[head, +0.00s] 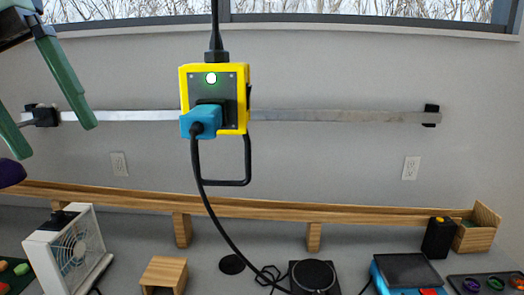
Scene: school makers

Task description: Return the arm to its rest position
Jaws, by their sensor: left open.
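My left gripper (56,138) is at the upper left of the head view. Its two green fingers are spread wide apart with nothing between them. It is well to the left of a yellow hanging power box (184,90). A blue plug (199,121) sits in the front of the box, and a round green light shows above it. A black cable (207,205) runs from the plug down to the bench. My right gripper is out of view.
A metal rail (340,116) crosses the wall behind the box. Below is a wooden shelf (350,214).

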